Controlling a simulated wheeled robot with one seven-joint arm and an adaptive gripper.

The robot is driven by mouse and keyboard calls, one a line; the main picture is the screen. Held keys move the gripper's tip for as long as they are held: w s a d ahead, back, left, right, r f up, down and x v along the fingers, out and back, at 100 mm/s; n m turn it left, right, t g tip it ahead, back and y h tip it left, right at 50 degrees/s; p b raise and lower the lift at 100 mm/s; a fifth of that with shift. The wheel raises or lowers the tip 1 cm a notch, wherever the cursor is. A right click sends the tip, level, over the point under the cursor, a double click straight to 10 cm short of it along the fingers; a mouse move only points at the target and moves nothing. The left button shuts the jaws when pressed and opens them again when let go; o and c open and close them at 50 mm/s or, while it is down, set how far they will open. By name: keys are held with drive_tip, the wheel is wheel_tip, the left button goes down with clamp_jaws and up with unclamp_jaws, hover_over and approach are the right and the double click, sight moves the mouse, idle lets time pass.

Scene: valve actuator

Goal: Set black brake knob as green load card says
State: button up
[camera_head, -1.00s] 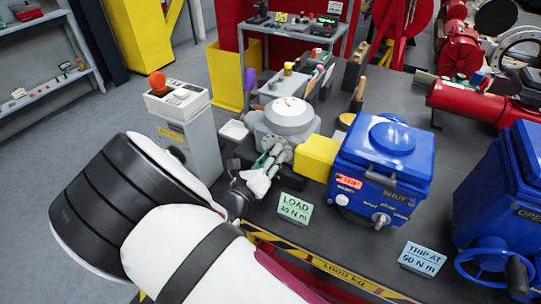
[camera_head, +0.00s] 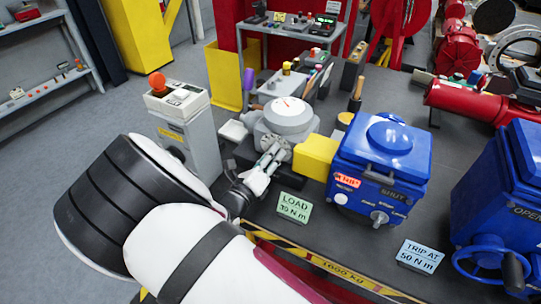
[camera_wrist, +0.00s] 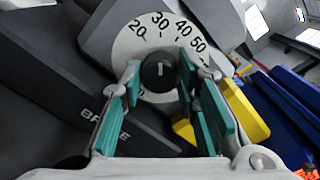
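The black brake knob (camera_wrist: 158,72) sits in a pale round dial (camera_wrist: 127,47) with the numbers 20, 30, 40 and 50 in the wrist view. Its white line points nearly straight up, roughly at 30. My gripper (camera_wrist: 160,100) is open, its teal-padded fingers at either side in front of the knob; I cannot tell whether they touch it. In the head view my gripper (camera_head: 272,155) is at the front of the grey round brake housing (camera_head: 290,118), and hides the knob. The green load card (camera_head: 294,208) stands on the bench and seems to read LOAD 30 N m.
A yellow block (camera_head: 315,156) joins the brake housing to a blue actuator (camera_head: 380,165) with a red display. A light-blue card (camera_head: 421,257) reads TRIP AT 50 N m. A second blue actuator (camera_head: 500,200) stands at right. A grey pedestal (camera_head: 190,140) with a red button is at left.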

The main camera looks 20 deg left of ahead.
drive_tip(key=o, duration=0.3)
drive_tip(key=shift+s, duration=0.15)
drive_tip(key=s, duration=0.8)
drive_tip(key=s+a, duration=0.1)
drive_tip(key=s, duration=0.2)
drive_tip(key=shift+s, duration=0.4)
